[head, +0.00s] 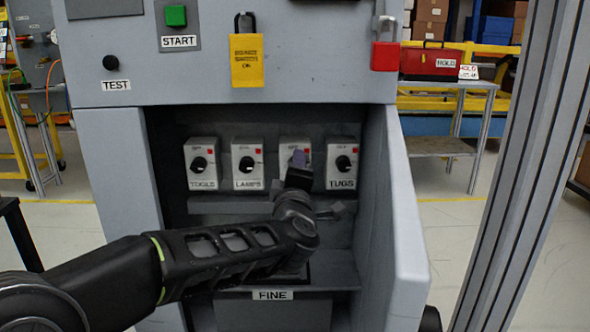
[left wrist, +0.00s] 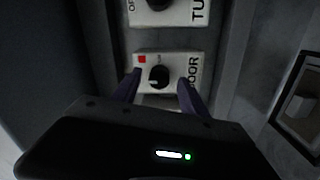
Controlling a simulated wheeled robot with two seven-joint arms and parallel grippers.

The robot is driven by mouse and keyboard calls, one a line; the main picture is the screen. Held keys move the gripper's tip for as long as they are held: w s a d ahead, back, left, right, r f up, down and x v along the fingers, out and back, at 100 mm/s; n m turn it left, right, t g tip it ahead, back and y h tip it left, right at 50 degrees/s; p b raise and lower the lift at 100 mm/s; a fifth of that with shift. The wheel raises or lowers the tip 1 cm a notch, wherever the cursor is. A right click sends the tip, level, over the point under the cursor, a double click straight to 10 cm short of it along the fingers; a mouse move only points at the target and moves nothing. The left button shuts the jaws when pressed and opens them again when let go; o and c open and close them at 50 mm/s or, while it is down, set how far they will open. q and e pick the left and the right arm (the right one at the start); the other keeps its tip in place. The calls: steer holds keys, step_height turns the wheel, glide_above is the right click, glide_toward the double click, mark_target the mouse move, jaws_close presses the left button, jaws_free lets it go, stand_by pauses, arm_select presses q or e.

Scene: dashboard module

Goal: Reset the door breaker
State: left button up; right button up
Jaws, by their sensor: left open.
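The door breaker (head: 288,146) is a pale box with a red square and a black knob, third in a row inside the open cabinet. My left gripper covers most of it in the head view. In the left wrist view the door breaker (left wrist: 144,63) shows its label partly, and its black knob (left wrist: 159,77) sits between my fingers. My left gripper (head: 299,160) is open, with its purple fingertips either side of the knob and a gap to it visible. I cannot tell whether they touch the breaker's face. My right gripper is not in view.
The open cabinet door (head: 400,215) is on the right. Above hang a yellow-tagged padlock (head: 247,62) and a red padlock (head: 385,55).

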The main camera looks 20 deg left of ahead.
arm_select(q)
steer(key=p+v, duration=0.1)
steer(key=v, duration=0.6)
steer(key=shift+p, duration=0.3)
steer(key=shift+f, duration=0.1)
